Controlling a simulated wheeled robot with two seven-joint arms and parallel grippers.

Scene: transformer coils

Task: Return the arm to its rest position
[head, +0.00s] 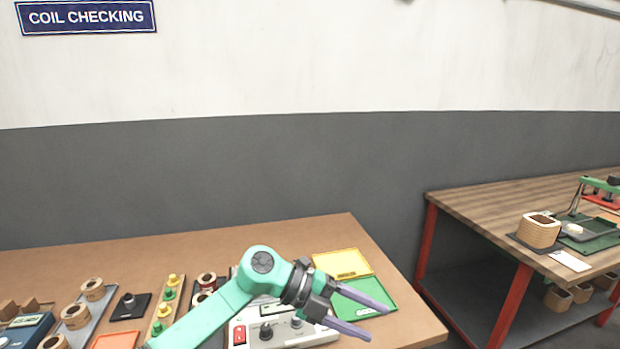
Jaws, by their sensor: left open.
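My left arm comes in from the lower left in green, and its left gripper (376,314) points right over the right end of the near table (345,230). Its two purple fingers are spread apart, with nothing between them. The gripper hangs over a green tray (380,292) and beside a light grey instrument (285,336) with a red switch and a black knob. The arm hides part of that instrument and some of the table. My right gripper is not in view.
A yellow tray (342,263) lies behind the green one. Several copper coils (93,289) stand on a grey strip at left, near a black block (131,305) and an orange tray (116,340). A second table (480,200) with a basket (539,232) stands at right, past a gap.

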